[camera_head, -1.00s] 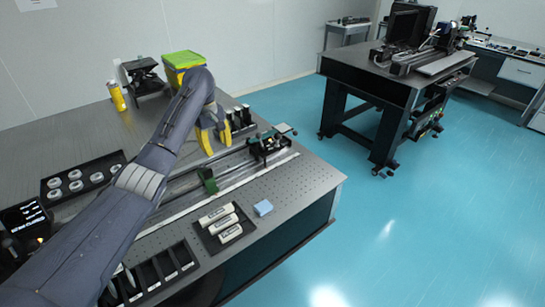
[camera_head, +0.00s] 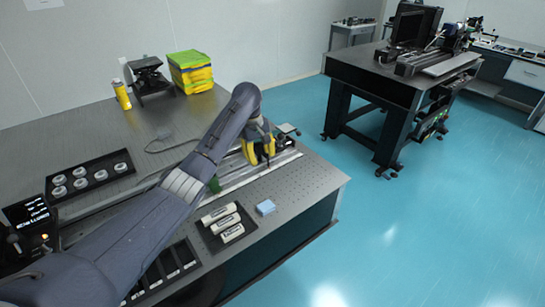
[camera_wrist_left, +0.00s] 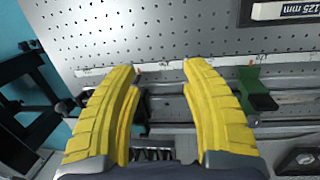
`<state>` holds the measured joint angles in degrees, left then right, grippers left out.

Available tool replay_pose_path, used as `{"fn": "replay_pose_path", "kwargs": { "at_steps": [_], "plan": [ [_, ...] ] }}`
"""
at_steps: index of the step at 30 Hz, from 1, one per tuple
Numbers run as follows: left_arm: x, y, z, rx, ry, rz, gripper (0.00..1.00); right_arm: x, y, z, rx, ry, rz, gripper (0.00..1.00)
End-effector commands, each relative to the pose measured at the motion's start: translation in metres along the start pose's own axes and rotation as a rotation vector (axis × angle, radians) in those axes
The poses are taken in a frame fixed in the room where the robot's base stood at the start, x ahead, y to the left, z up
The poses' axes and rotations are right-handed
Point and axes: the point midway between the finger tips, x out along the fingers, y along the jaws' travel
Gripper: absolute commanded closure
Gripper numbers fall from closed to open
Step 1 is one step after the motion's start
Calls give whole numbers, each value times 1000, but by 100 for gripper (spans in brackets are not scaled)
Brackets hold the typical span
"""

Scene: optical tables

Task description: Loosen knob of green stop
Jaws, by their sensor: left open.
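The green stop (camera_head: 214,184) sits on the rail, partly behind my left arm in the head view. In the left wrist view the green stop (camera_wrist_left: 254,88) is on the rail to the right of my fingers, with a dark part on its lower side. My right gripper is not in view.
The rail (camera_head: 240,178) runs along the perforated table. A dark carrier (camera_wrist_left: 152,150) shows between and below my fingers. A black tray (camera_head: 228,243) with white labelled pieces and a blue block (camera_head: 266,207) lie in front of the rail. A lens tray (camera_head: 110,174) is at the left.

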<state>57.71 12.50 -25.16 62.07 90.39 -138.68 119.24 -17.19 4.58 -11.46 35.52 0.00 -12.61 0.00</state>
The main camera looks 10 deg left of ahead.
Motion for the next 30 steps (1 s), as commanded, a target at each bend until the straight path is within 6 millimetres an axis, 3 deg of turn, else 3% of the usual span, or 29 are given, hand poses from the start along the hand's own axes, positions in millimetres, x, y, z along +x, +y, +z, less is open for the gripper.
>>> {"fn": "replay_pose_path", "kwargs": {
  "at_steps": [20,23,30],
  "plan": [
    [0,1,0,-4,2,10,54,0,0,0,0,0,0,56],
    [-17,14,2,6,10,35,54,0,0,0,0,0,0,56],
    [-94,59,2,-29,-35,227,54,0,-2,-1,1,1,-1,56]
  ]
}}
